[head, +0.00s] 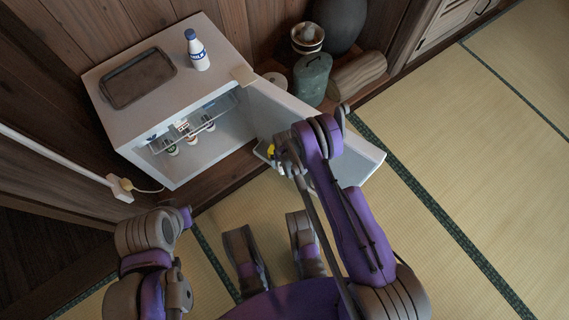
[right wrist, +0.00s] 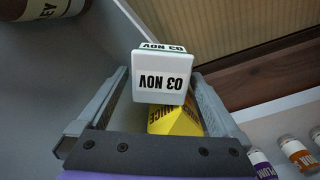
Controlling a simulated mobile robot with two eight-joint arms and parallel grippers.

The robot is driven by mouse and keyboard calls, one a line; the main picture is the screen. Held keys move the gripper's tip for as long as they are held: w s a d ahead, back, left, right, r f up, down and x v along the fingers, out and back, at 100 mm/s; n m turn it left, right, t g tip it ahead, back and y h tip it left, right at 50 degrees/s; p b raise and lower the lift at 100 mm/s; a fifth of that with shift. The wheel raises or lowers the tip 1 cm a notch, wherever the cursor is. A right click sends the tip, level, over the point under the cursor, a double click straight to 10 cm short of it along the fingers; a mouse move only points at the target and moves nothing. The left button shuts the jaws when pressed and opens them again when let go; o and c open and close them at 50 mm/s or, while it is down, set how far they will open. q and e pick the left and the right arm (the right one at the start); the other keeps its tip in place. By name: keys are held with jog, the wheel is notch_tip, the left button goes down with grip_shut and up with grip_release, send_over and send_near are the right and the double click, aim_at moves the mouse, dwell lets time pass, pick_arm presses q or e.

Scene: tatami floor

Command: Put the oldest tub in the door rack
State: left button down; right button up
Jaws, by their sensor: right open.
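A white square tub (head: 285,170) is hard to make out by the fridge door in the head view. In the right wrist view, a white tub (right wrist: 160,75) with a label reading 03 NOV, upside down, is between the fingers of my right gripper (right wrist: 160,92). The gripper is open, with a finger on either side close to the tub. In the head view my right gripper (head: 284,157) is low at the inner side of the open fridge door (head: 300,112). My left arm is folded at the lower left; its fingers do not show.
A yellow juice carton (right wrist: 172,120) is just behind the tub. A brown bottle (right wrist: 45,8) is at upper left, and labelled bottles (right wrist: 294,150) at lower right. The white fridge (head: 125,125) carries a tray (head: 138,78) and a bottle (head: 197,50). Tatami at right is clear.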

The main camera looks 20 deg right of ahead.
notch_tip(320, 180, up, 12)
jog(key=p, duration=0.2)
jog(key=shift+f+p, duration=0.15)
jog(key=shift+p, duration=0.2)
